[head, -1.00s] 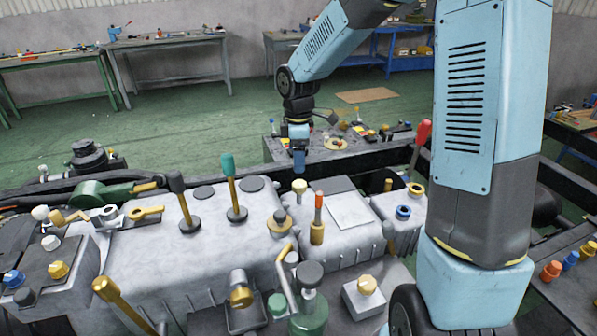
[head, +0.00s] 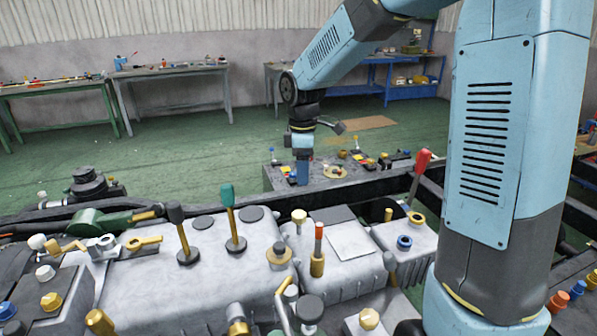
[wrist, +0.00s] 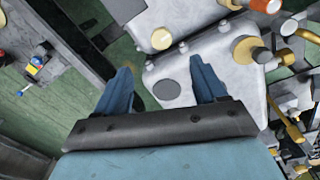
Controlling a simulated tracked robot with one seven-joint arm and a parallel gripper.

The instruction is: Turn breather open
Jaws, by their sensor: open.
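The frames do not clearly show which fitting is the breather. A cream mushroom-shaped cap on a short stem (head: 299,216) stands upright on the pale machine housing (head: 335,270). A brass collar with a grey top (head: 279,254) sits nearer on the same housing. My gripper (head: 302,180) is open and empty, pointing down beyond the cream cap and apart from it. In the wrist view its two blue fingers (wrist: 164,84) are spread, with a flat grey disc (wrist: 167,92) of the housing seen between them. A cream cap (wrist: 161,38) and a yellow collar (wrist: 247,49) lie past the fingertips.
An orange-tipped post (head: 318,233) and a blue ring fitting (head: 404,243) stand nearby. Dark frame rails surround the machine. Green floor beyond is mostly clear.

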